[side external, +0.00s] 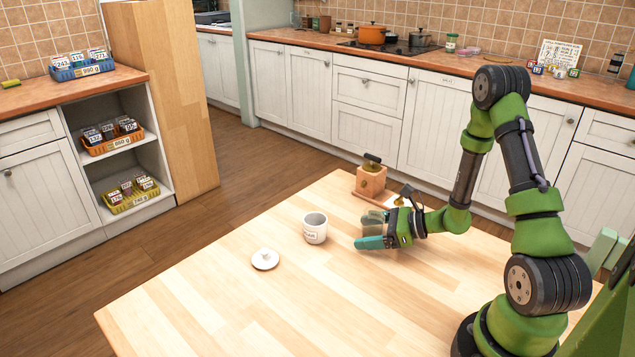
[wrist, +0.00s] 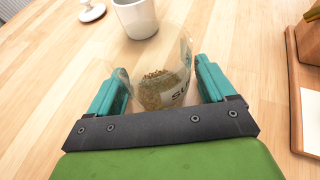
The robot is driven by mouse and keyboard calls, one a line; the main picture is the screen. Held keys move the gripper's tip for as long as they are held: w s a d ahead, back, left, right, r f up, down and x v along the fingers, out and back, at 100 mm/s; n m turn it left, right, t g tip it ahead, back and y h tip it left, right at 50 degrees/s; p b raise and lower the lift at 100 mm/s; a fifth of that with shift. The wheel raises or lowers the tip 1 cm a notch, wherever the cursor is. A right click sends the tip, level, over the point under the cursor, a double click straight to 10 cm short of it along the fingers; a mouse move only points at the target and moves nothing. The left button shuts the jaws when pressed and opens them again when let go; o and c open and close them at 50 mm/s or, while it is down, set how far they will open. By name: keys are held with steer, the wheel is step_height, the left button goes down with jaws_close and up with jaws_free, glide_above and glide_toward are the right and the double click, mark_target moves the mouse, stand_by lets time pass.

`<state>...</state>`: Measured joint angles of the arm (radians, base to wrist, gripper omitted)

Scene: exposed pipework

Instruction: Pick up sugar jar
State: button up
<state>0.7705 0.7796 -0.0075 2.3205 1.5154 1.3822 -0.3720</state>
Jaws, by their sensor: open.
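A clear container (wrist: 158,85) with brown granules inside and a label starting "SU" lies between my gripper's fingers in the wrist view. I cannot tell whether the fingers touch it. My gripper (wrist: 161,70) is open, with one teal finger on each side of the container. In the side view my gripper (side external: 368,232) is low over the table, to the right of a white pot. That white pot (side external: 315,228) stands upright and uncovered, with a small label hard to read; it also shows in the wrist view (wrist: 135,18). A white lid (side external: 265,259) lies beside it.
The wooden table (side external: 220,300) is clear at the front and left. A wooden grinder-like box (side external: 370,181) stands behind my gripper, near the table's back edge. Counters (side external: 290,37) with pots and jars, and shelves with baskets (side external: 113,137), are well beyond the table.

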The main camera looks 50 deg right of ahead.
steer(key=shift+w+a+f, duration=0.1)
steer(key=shift+w, duration=0.1)
steer(key=c, duration=1.1)
steer(key=shift+c, duration=0.2)
